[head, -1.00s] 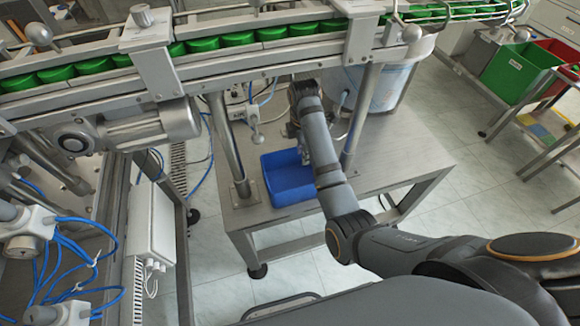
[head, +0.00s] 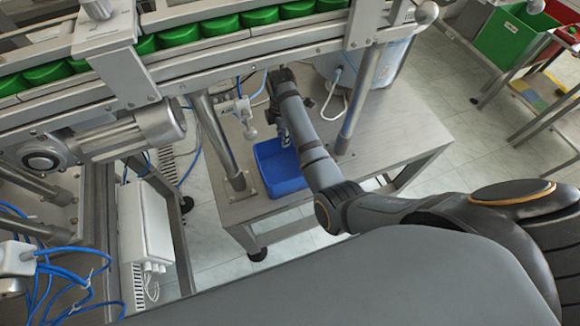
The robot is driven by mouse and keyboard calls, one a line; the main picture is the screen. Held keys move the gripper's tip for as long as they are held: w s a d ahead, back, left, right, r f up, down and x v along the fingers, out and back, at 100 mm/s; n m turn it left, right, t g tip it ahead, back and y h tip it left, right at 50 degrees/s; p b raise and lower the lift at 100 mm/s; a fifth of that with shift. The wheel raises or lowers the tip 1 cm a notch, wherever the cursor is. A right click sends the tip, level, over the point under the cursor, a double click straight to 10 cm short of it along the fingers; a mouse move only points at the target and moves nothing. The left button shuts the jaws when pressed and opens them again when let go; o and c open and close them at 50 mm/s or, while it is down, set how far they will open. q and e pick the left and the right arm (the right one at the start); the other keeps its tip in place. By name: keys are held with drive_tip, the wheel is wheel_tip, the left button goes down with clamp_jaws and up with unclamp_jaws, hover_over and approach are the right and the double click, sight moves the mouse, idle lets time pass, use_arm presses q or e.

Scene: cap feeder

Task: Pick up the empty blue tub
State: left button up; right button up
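The blue tub (head: 271,179) stands upright on the steel table (head: 388,140), under the conveyor and between two of its posts. My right forearm passes in front of its right side and hides part of it. The part of its inside that shows looks empty. My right gripper (head: 284,134) is at the tub's far edge, mostly hidden behind my own wrist. I cannot tell whether its fingers are open, shut or touching the rim. My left gripper is not in view.
A conveyor (head: 240,42) with several green caps runs across above the table. Steel posts (head: 219,143) stand left and right (head: 365,95) of the tub. A small fitting with blue hoses (head: 242,108) is behind it. A large pale container (head: 390,75) stands at the back right.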

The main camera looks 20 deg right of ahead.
sight(290, 164)
drive_tip(key=f, duration=0.4)
drive_tip(key=shift+w+a, duration=0.15)
drive_tip(key=shift+a, duration=0.1)
drive_tip(key=shift+f, duration=0.15)
clamp_jaws()
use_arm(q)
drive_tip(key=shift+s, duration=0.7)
